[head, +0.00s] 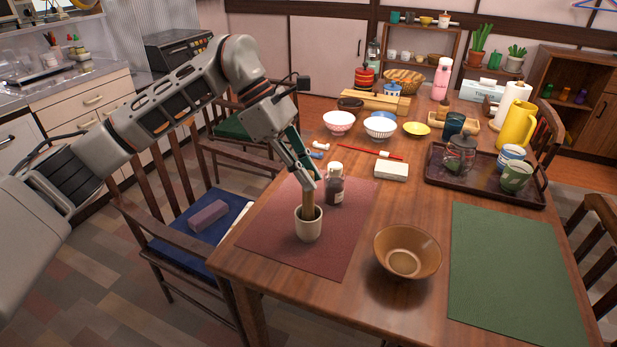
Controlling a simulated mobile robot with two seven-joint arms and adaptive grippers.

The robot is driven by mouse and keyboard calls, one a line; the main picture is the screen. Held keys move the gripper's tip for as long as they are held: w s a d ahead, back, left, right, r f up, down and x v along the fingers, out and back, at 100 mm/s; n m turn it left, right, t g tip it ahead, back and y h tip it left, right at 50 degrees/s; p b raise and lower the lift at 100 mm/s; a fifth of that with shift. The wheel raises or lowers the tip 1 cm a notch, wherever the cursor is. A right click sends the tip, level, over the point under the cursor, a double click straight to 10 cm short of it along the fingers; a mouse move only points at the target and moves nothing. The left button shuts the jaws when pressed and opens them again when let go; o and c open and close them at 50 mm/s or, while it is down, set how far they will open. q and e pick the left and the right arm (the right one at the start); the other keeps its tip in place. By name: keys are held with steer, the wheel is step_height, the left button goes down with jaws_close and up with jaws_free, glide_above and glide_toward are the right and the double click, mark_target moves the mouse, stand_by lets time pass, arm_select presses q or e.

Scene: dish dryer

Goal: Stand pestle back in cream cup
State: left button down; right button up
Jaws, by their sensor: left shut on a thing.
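The cream cup (308,229) stands upright on the dark red placemat (265,233) at the table's near left. The wooden pestle (309,202) is upright, its lower end inside the cup's mouth and hidden by the cup's wall. My left gripper (309,178) comes down from above and is shut on the pestle's upper part. I cannot tell whether the pestle touches the cup's bottom. My right gripper is not in view.
A dark bottle with a white cap (334,188) stands just behind and right of the cup. A brown bowl (407,253) is to the right, then a green placemat (512,275). A dark tray (437,178) with a jar and cups lies beyond. The green placemat is clear.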

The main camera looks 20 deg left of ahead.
arm_select(q)
steer(key=shift+f, duration=0.55)
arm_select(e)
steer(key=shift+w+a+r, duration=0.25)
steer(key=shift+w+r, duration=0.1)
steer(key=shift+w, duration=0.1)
arm_select(q)
steer(key=c, duration=1.9)
jaws_free()
steer(key=shift+p+v, duration=1.15)
steer(key=shift+v, duration=4.95)
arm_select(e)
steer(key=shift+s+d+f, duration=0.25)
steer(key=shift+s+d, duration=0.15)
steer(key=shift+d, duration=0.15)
arm_select(q)
steer(key=shift+s, duration=0.1)
